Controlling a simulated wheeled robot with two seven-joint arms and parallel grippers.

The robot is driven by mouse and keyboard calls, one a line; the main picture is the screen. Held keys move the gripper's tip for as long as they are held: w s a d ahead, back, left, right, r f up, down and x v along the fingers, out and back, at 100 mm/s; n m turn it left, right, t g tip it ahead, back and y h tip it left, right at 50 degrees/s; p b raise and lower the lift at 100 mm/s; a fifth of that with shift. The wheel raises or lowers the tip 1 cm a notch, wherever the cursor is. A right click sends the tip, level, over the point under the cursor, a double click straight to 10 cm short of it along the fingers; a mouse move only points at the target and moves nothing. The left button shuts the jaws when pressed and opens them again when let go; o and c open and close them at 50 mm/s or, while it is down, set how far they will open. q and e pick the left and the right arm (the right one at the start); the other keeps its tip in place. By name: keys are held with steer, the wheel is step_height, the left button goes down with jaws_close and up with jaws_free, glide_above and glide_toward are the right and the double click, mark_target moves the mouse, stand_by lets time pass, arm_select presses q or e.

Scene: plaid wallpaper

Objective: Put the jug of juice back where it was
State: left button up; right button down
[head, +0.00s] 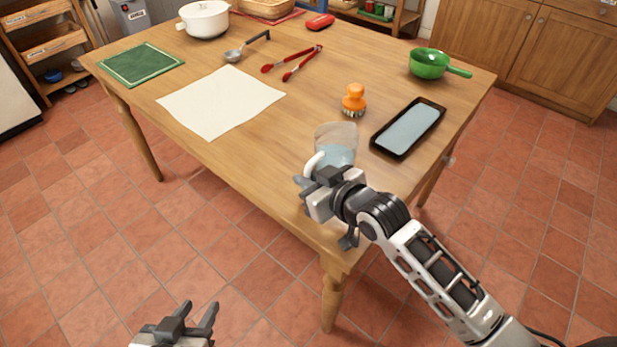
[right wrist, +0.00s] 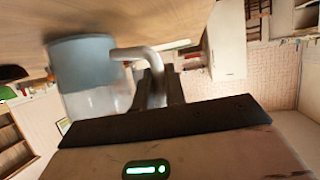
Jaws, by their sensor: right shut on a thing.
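The jug (head: 337,141) is clear with a light blue lower part and a white handle (head: 314,163). It is upright over the near right part of the table; I cannot tell whether its base touches the wood. My right gripper (head: 318,179) is shut on the handle, on the jug's near side. In the right wrist view the jug (right wrist: 85,75) shows upside down, with its handle between my right fingers (right wrist: 158,90). My left gripper (head: 196,312) is open and empty, low over the floor in front of the table.
On the wooden table (head: 235,165), an orange brush (head: 354,99) and a black tray (head: 433,107) stand near the jug. A green pan (head: 430,64), red tongs (head: 292,62), a ladle (head: 233,55), a white sheet (head: 216,99) and a green mat (head: 140,66) lie farther away. Bare wood lies left of the jug.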

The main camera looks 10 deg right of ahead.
steer(key=c, duration=1.5)
jaws_free()
steer(key=shift+f, duration=0.1)
steer(key=shift+o, duration=0.2)
steer(key=shift+s+d+r, duration=0.1)
steer(key=shift+s+r, duration=0.05)
steer(key=shift+r, duration=0.05)
steer(key=v, duration=1.1)
steer(key=shift+s+r+p, duration=0.25)
steer(key=shift+s+p, duration=0.05)
steer(key=shift+p, duration=0.1)
